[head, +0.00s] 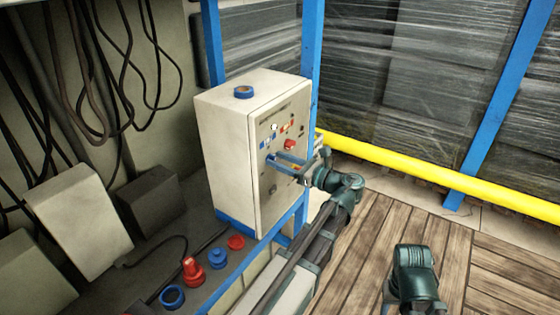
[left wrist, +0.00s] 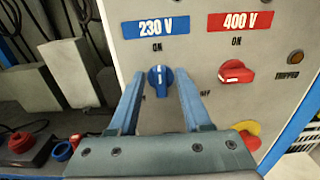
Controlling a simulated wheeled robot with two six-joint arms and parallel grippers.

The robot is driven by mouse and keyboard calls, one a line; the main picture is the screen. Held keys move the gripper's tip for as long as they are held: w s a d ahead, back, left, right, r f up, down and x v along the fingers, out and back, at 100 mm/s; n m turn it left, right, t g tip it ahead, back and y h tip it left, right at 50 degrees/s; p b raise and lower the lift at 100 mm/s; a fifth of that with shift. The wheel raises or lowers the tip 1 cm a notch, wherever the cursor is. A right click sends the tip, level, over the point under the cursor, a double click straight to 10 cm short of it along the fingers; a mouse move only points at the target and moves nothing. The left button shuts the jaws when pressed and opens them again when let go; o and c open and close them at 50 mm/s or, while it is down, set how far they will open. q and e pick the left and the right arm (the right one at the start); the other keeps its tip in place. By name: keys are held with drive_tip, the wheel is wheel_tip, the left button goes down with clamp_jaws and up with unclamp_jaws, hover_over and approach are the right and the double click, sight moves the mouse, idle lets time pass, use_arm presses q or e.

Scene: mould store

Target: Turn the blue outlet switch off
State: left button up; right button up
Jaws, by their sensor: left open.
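The blue outlet switch (left wrist: 160,80) is a round rotary knob under a blue "230 V" label (left wrist: 155,26) on a pale cabinet (head: 228,145). Its white mark stands upright, toward the "ON" word above it. My left gripper (head: 283,160) is open in front of the cabinet face. In the left wrist view its two blue fingers reach toward the panel on either side of the knob, with a gap on each side. I cannot tell how far the fingertips are from the panel. The right gripper's fingers do not show.
A red knob (left wrist: 236,72) under a red "400 V" label (left wrist: 239,22) sits right of the blue one. A red-and-yellow button (left wrist: 247,139) and an amber lamp (left wrist: 295,57) share the panel. Plugs and cables lie left; a yellow rail (head: 430,174) runs behind.

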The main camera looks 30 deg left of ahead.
use_arm(q)
clamp_jaws()
drive_tip(key=shift+n, duration=0.3)
drive_tip(key=shift+s+f+n+b, duration=0.15)
drive_tip(key=shift+s+f+n, duration=0.05)
drive_tip(key=shift+n, duration=2.65)
drive_tip(key=shift+s+f+n+b, duration=0.15)
drive_tip(key=shift+n+b, duration=0.05)
drive_tip(key=shift+n, duration=2.6)
drive_tip(key=shift+s+f+n+b, duration=0.15)
drive_tip(key=shift+s+f+n, duration=0.05)
drive_tip(key=shift+n, duration=2.65)
unclamp_jaws()
